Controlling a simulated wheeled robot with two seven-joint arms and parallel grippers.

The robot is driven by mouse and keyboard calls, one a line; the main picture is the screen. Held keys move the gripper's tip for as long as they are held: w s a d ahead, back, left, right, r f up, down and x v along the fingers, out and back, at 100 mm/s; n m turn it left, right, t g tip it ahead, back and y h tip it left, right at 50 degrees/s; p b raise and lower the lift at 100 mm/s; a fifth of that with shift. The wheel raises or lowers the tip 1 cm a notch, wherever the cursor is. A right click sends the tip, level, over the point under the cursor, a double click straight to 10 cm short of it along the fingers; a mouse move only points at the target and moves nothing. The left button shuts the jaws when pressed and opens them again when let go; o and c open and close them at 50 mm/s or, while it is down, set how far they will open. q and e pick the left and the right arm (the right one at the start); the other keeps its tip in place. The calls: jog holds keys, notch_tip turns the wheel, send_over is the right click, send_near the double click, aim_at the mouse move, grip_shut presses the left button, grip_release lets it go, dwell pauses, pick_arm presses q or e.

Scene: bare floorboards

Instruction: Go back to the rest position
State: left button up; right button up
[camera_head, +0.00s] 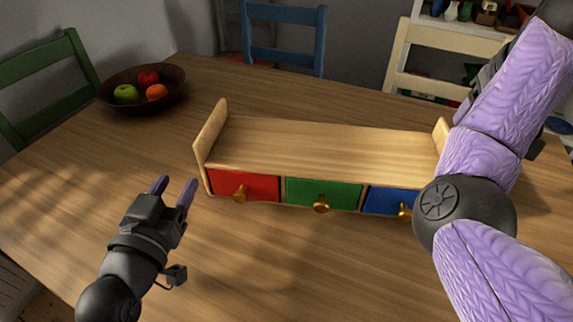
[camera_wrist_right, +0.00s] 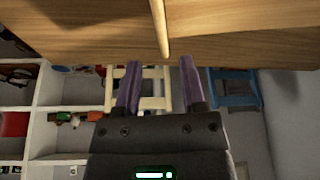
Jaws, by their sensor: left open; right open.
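My left gripper (camera_head: 174,188) is open and empty above the table, in front of and left of the drawer unit. My right arm crosses the right side of the head view, hiding the unit's right end. My right gripper (camera_wrist_right: 160,80) shows in the right wrist view, open with nothing between its fingers. The wooden drawer unit (camera_head: 320,143) stands on the table with a red drawer (camera_head: 260,186), a green drawer (camera_head: 335,194) and a partly hidden blue drawer (camera_head: 385,200). The drawers look shut.
The wooden table (camera_head: 290,265) is clear in front of the unit. A bowl (camera_head: 115,103) of fruit stands at the back left. A green chair (camera_head: 45,75), a blue chair (camera_head: 285,50) and a cream chair (camera_head: 440,85) stand around the table. White shelves (camera_wrist_right: 45,120) stand beyond.

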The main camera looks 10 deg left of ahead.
jog(key=v, duration=0.3)
jog(key=shift+s+r, duration=0.15)
jog(key=shift+r, duration=0.05)
